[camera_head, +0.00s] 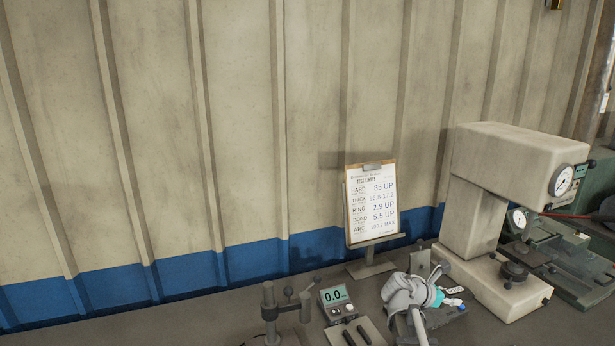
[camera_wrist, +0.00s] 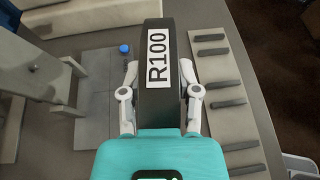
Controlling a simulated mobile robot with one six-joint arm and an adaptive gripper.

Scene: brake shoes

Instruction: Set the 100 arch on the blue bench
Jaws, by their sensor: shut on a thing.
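The 100 arch (camera_wrist: 157,108) is a dark curved piece with a white "R100" label. In the wrist view it stands between the fingers of my gripper (camera_wrist: 161,90), which is shut on it. The arch's lower end is hidden behind the teal gripper body. In the head view my arm with its teal band reaches over the worktop at the lower right. My gripper (camera_head: 453,297) is small there, and the arch cannot be made out clearly. I cannot identify a blue bench in either view; the only large blue area is a band low on the wall.
The wrist view shows a pale board (camera_wrist: 232,130) with several dark strips on the right and a grey plate (camera_wrist: 93,100) on the left. In the head view, a limits board (camera_head: 371,205), a digital readout (camera_head: 336,297) and a large press (camera_head: 510,165) crowd the grey worktop.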

